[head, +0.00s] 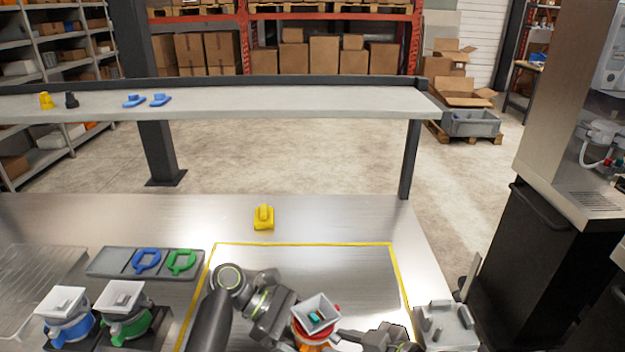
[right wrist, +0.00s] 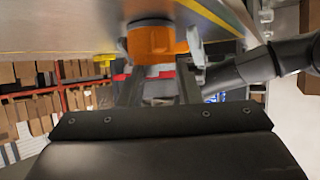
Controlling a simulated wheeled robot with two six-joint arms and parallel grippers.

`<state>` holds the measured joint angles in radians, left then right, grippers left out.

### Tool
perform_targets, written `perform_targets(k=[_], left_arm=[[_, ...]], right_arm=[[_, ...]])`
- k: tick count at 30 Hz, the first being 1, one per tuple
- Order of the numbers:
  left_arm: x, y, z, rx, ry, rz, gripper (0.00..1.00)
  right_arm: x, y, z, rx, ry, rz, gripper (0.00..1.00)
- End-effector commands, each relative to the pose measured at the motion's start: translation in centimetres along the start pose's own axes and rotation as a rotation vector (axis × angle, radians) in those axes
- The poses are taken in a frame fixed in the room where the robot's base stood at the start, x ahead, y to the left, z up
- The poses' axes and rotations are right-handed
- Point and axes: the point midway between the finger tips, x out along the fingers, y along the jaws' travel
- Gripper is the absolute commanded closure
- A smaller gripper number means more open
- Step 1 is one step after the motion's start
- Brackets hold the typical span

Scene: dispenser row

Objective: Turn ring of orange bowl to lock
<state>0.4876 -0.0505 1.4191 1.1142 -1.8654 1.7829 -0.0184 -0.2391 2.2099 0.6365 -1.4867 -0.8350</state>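The orange bowl (head: 312,347) stands near the front of the yellow-outlined area, under a white square hopper (head: 316,312) with a teal piece inside. A red ring (head: 336,309) shows between hopper and bowl. In the right wrist view the orange bowl (right wrist: 150,42) appears upside down, beyond my fingers, with red (right wrist: 150,71) below it. My right gripper (right wrist: 158,88) has its fingers apart, close to the bowl; in the head view it comes from the right (head: 345,338). My left gripper (head: 290,335) is at the bowl's left side; its fingertips are mostly hidden.
Blue (head: 72,325) and green (head: 128,322) hopper units stand at left. A grey tray (head: 112,263) holds blue (head: 146,260) and green (head: 181,262) rings. A yellow part (head: 263,218) lies behind the outline. A grey fixture (head: 447,326) stands at the right edge.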

Motion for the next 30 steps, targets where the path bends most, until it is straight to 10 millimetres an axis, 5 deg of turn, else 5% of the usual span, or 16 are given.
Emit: perform_targets(k=[18,28,29,30], left_arm=[[-0.1,0.0,-0.1,-0.002,0.005,0.003,0.34],[-0.1,0.1,-0.1,-0.001,0.004,0.003,0.34],[-0.1,0.1,-0.1,0.0,0.004,0.003,0.17],[-0.1,0.1,-0.1,0.0,0.004,0.003,0.11]], right_arm=[[-4.8,-0.3,-0.4,0.005,0.01,0.001,0.69],[-5.2,-0.3,-0.5,0.006,0.012,-0.001,0.69],[-5.2,-0.3,-0.5,0.006,0.012,-0.001,0.69],[-5.2,-0.3,-0.5,0.006,0.012,-0.001,0.69]])
